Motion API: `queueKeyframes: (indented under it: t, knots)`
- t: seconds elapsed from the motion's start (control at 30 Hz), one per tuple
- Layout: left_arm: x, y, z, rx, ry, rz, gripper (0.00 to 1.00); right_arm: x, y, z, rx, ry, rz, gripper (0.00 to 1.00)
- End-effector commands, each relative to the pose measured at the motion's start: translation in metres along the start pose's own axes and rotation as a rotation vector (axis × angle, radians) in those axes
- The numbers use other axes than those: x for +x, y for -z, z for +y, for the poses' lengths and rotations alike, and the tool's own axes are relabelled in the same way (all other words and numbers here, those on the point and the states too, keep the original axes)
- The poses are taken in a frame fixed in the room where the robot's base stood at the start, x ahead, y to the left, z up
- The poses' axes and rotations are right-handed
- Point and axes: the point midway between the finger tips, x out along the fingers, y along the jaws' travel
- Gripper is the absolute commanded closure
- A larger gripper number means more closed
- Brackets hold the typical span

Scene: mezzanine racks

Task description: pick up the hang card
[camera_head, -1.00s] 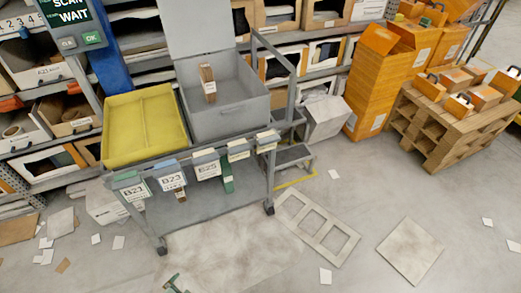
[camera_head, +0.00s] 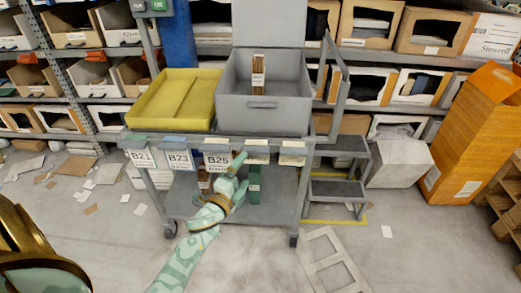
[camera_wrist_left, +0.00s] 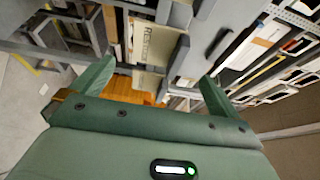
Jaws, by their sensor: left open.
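Several hang cards with printed labels hang along the front rail of the grey cart (camera_head: 282,152): B21 (camera_head: 142,158), B23 (camera_head: 179,159) and B25 (camera_head: 216,160) are readable. Two more cards hang to the right, with cream tops (camera_head: 257,147) (camera_head: 293,149). My left gripper (camera_head: 239,173) is open in front of the rail, just right of the B25 card, partly covering the area below it. In the left wrist view, a pale lettered card (camera_wrist_left: 150,42) shows beyond the open fingers (camera_wrist_left: 155,85). I cannot tell which card it is. My right gripper is not in view.
A yellow tray (camera_head: 175,98) and a grey open-lidded bin (camera_head: 265,115) stand on the cart. A step stool (camera_head: 337,190) is to its right, with orange cartons (camera_head: 470,140) beyond. Racks line the back. Papers and a pale frame (camera_head: 330,262) lie on the floor.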

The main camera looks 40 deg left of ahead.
Motion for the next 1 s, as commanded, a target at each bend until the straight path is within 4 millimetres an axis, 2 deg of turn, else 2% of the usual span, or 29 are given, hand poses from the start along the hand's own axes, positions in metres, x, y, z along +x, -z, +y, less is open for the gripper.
queueKeyframes:
  t: [0.1,0.37,0.5,0.6,0.77,0.9,0.93,1.0]
  knots:
    - [0.025,0.0,0.003,0.0,-0.001,0.001,0.0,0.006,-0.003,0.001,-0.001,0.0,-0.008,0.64]
    - [0.05,0.0,0.004,-0.002,-0.003,0.0,0.0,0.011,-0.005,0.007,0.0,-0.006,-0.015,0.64]
    - [0.073,-0.001,0.01,0.0,-0.005,0.0,0.0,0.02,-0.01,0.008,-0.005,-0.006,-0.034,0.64]
    - [0.087,-0.001,0.008,-0.001,-0.004,0.0,0.0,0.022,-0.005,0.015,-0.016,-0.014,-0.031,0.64]
    - [0.095,-0.001,0.006,-0.003,-0.003,-0.001,0.0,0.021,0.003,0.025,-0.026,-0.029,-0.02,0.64]
    - [0.095,-0.001,0.005,-0.003,-0.003,0.0,0.0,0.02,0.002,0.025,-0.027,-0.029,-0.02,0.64]
    - [0.095,-0.001,0.005,-0.003,-0.003,0.0,0.06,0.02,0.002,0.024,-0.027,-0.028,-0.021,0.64]
    - [0.094,-0.001,0.005,-0.003,-0.003,0.0,0.25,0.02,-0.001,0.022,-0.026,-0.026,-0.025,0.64]
